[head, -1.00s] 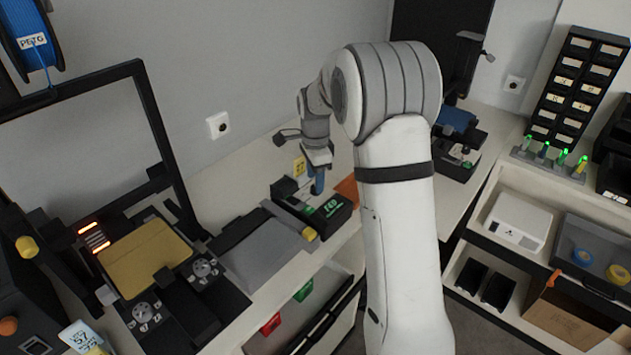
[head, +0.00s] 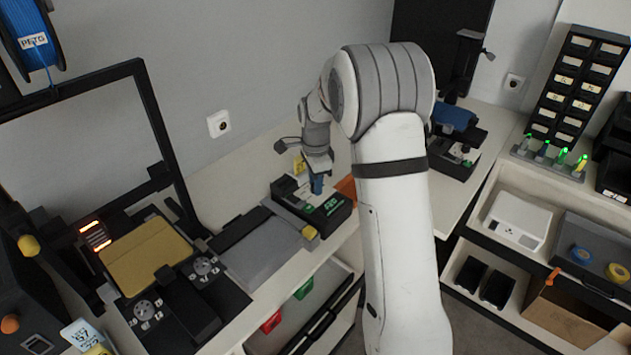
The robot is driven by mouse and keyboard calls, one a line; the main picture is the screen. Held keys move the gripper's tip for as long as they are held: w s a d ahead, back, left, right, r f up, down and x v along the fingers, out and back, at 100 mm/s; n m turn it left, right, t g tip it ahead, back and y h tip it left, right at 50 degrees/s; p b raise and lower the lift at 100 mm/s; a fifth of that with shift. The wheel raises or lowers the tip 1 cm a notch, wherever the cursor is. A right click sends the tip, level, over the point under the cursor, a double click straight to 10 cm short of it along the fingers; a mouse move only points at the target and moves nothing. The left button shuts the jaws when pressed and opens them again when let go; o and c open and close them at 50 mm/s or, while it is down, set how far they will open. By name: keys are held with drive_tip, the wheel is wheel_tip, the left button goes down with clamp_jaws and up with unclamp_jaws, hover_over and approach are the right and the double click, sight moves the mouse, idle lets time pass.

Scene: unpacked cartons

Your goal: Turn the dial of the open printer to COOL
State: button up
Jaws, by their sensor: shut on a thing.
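The open-framed printer stands at the left, with a gold bed (head: 147,255) under a tall black frame (head: 155,125). Two grey dials sit on its front edge, one nearer (head: 145,309) and one farther right (head: 204,266). The small words around both are too small to read, so I cannot tell their settings. My gripper (head: 317,184) is well to the right of both dials, at a black box with green markings (head: 328,206). It is shut on a slim blue thing. Its tips are small and partly hidden, and I cannot tell whether they touch the box.
A grey flat panel (head: 262,250) lies between the printer and the black box. A second printer with a blue part (head: 455,118) stands at the back right. Red (head: 270,322) and green (head: 304,289) pieces show below the bench edge. A marker rack (head: 550,158) stands at the right.

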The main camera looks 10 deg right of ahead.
drive_tip(key=shift+n, duration=0.4)
drive_tip(key=shift+c, duration=0.4)
drive_tip(key=shift+n+b, duration=0.45)
drive_tip(key=shift+n, duration=0.55)
drive_tip(key=n, duration=0.3)
drive_tip(key=shift+n+b, duration=0.3)
drive_tip(key=shift+b, duration=0.1)
drive_tip(key=n+b, duration=0.1)
drive_tip(key=n, duration=1.2)
drive_tip(key=shift+n+b, duration=0.3)
drive_tip(key=shift+b, duration=0.05)
drive_tip(key=n, duration=0.3)
drive_tip(key=shift+n, duration=2)
